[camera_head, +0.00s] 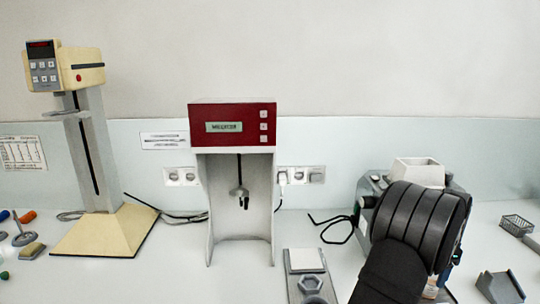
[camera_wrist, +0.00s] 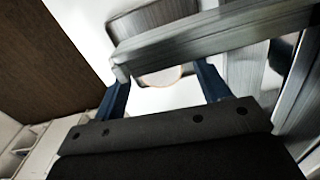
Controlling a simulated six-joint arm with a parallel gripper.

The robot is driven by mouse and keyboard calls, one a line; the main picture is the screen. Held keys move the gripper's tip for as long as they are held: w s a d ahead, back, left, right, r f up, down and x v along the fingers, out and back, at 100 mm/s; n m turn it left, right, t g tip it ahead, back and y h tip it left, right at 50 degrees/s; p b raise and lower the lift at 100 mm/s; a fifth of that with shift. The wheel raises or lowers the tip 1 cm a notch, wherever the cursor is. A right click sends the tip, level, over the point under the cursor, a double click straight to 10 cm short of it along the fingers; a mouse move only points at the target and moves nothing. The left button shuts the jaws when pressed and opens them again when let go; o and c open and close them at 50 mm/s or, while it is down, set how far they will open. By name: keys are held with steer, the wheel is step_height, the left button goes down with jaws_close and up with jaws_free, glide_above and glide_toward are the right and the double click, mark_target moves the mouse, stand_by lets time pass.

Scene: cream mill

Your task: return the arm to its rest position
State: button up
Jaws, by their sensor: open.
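My gripper (camera_wrist: 162,78) shows in the wrist view with its two blue fingers apart, one on each side of a bright gap. A grey metal bar crosses the view at the fingertips and hides part of what lies beyond. I cannot tell whether the fingers touch it. No held thing is seen between the fingers. In the head view my black arm covers much of the blue-grey mill (camera_head: 370,190) at the right, and my gripper is hidden there. The mill's white hopper (camera_head: 418,172) rises behind my arm.
A red-topped device (camera_head: 232,112) stands mid-bench, with a cream stand device (camera_head: 95,225) to its left. A grey plate with a hexagonal recess (camera_head: 312,284) lies left of my arm. A grey holder (camera_head: 500,288) and wire basket (camera_head: 516,225) are at the right.

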step_height(320, 180, up, 7)
step_height(320, 180, down, 11)
steer(key=shift+f, duration=0.15)
step_height(320, 180, up, 4)
steer(key=shift+f, duration=0.25)
steer(key=s+d+r, duration=0.3)
steer(key=s+r, duration=0.4)
steer(key=s, duration=0.4)
steer(key=a+f+n, duration=0.1)
steer(key=a+n, duration=0.3)
steer(key=a, duration=2.8)
steer(key=shift+w+a+f+n, duration=0.2)
steer(key=shift+a+f+n, duration=0.05)
steer(key=shift+f+n, duration=0.1)
